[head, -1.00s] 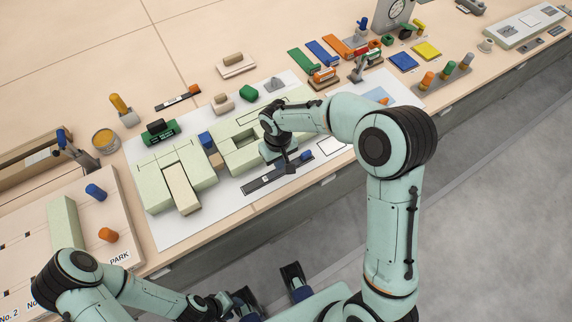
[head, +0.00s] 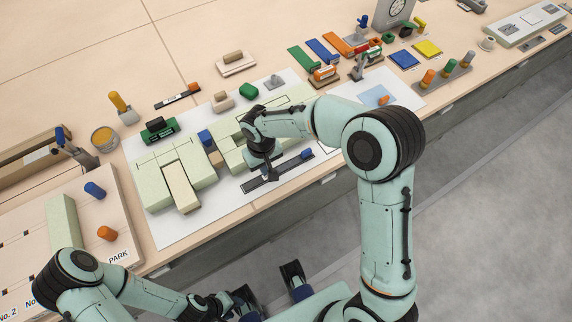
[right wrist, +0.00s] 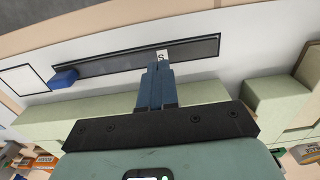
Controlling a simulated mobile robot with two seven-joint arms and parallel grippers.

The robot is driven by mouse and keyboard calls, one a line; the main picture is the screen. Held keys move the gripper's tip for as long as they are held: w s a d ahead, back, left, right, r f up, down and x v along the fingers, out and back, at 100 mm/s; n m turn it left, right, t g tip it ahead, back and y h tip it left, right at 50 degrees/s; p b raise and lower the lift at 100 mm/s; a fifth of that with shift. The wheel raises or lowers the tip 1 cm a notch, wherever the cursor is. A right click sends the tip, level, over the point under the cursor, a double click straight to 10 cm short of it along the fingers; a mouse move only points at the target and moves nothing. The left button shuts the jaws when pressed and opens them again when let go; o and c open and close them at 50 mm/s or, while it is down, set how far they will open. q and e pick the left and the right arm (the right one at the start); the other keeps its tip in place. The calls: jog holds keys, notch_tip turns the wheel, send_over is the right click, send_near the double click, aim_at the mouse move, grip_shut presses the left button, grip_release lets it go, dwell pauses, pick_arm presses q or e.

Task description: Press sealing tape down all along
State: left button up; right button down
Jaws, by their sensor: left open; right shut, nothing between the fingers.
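A long dark strip (head: 252,185), which I take for the sealing tape, lies on the white sheet in front of the pale green blocks. A small blue block (head: 307,155) sits near its right end. The strip (right wrist: 110,60) and blue block (right wrist: 63,78) also show in the right wrist view, with a white "S" label (right wrist: 162,56). My right gripper (head: 268,178) is shut and empty over the strip, left of its middle. Its closed tips (right wrist: 158,66) overlap the strip's edge by the label; I cannot tell whether they touch. My left gripper (head: 268,280) is open and empty, away from the strip.
Pale green panel blocks (head: 170,168) stand just behind the strip on the white sheet (head: 160,228). A board with blue and orange pegs (head: 125,235) is at the left. The bench's front edge runs close by.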

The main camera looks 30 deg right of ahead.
aim_at(252, 184)
jog(key=shift+f, duration=0.2)
jog(key=shift+f+b, duration=1.1)
jog(key=shift+f, duration=0.2)
jog(key=shift+f, duration=0.1)
dwell(0.6)
jog(key=shift+r+p, duration=1.15)
jog(key=shift+r, duration=0.45)
jog(key=shift+s+a, duration=0.15)
jog(key=shift+a, duration=2.2)
